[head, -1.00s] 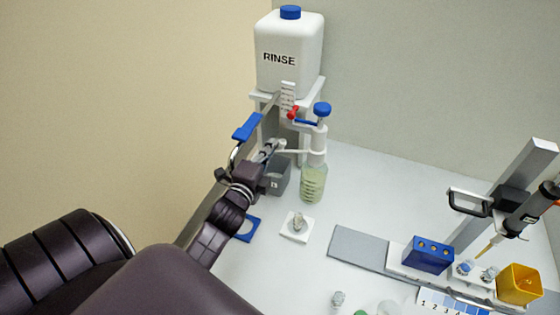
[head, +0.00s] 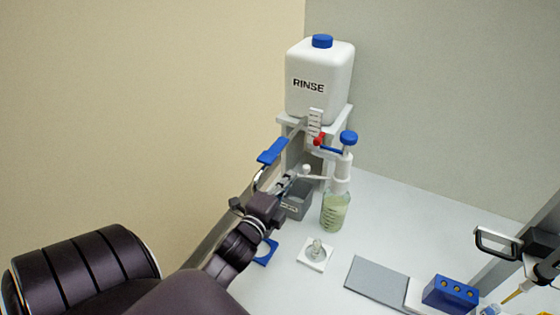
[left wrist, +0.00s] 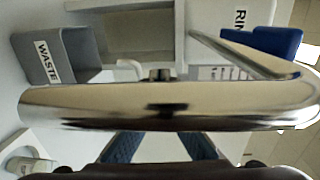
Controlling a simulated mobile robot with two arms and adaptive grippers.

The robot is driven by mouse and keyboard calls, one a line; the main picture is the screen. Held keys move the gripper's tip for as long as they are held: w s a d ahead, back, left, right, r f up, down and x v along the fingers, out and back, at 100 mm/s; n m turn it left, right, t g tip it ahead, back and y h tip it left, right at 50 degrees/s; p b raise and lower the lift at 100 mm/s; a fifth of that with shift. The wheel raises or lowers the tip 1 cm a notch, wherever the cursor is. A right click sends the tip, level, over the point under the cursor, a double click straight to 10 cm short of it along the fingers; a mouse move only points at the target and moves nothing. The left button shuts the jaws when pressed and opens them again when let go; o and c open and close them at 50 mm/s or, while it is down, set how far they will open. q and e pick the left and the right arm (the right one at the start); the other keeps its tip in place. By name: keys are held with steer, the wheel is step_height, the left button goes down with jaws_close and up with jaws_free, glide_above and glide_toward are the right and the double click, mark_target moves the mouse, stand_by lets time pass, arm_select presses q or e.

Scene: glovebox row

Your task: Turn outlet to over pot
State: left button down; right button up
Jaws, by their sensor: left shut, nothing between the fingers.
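A dispenser with a blue knob (head: 348,138) stands on a bottle of pale green liquid (head: 335,213). Its white outlet arm (head: 315,178) reaches left above the grey waste box (head: 297,204); the box, marked WASTE, shows in the left wrist view (left wrist: 55,58). A small clear glass pot (head: 316,248) sits on a white tile in front of the bottle. My left gripper (head: 292,181) is shut and empty, close to the outlet arm's left end; I cannot tell whether they touch. The left wrist view has a chrome bar (left wrist: 160,105) across it, hiding much of the fingertips. My right gripper is out of view.
The RINSE tank (head: 319,85) stands on a white stand behind the waste box. A blue rack (head: 450,294) and a pipette stand are at right. Bench between is mostly clear.

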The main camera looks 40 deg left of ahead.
arm_select(q)
steer(key=f+v, duration=0.1)
steer(key=v, duration=0.7)
steer(key=m+g+y+b, duration=0.4)
steer(key=m+y+b, duration=0.3)
steer(key=m, duration=0.6)
glide_toward(306, 171)
steer(key=p+x, duration=0.2)
steer(key=x, duration=0.3)
steer(key=shift+w+a+r, duration=0.1)
steer(key=shift+w+a, duration=0.15)
steer(key=shift+w, duration=0.1)
steer(key=shift+w+a, duration=0.4)
steer(key=shift+w, duration=0.05)
